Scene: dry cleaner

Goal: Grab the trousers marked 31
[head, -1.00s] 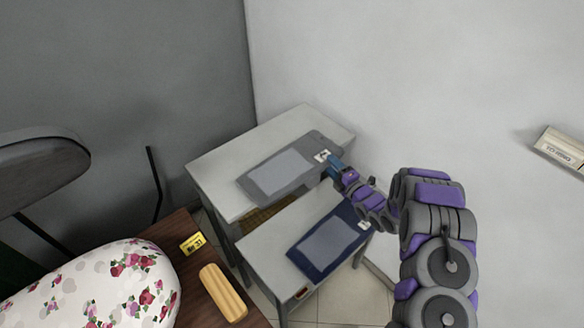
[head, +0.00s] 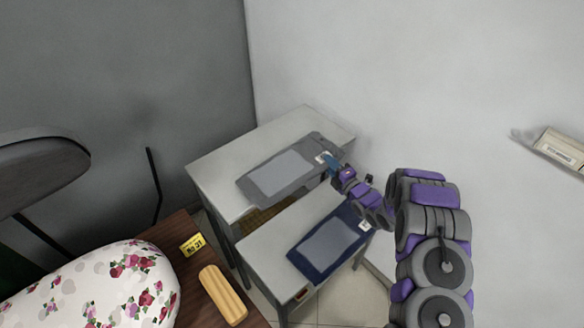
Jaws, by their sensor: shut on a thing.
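Grey folded trousers (head: 280,172) lie flat on the far white table, with a small white tag at their right end. My gripper (head: 331,160) is at that tagged end, shut on the grey trousers; its fingertips partly cover the tag. Dark blue folded trousers (head: 328,245) lie on the nearer white table, with a white tag (head: 366,225) at their upper right. The numbers on both trouser tags are too small to read. A yellow tag (head: 192,244) reading 31 lies on the brown table.
The far table (head: 215,183) and near table (head: 262,245) stand close together by the wall corner. A wooden block (head: 222,293) and a flowered ironing surface (head: 95,290) are at lower left. A pale box (head: 562,149) is at the right wall.

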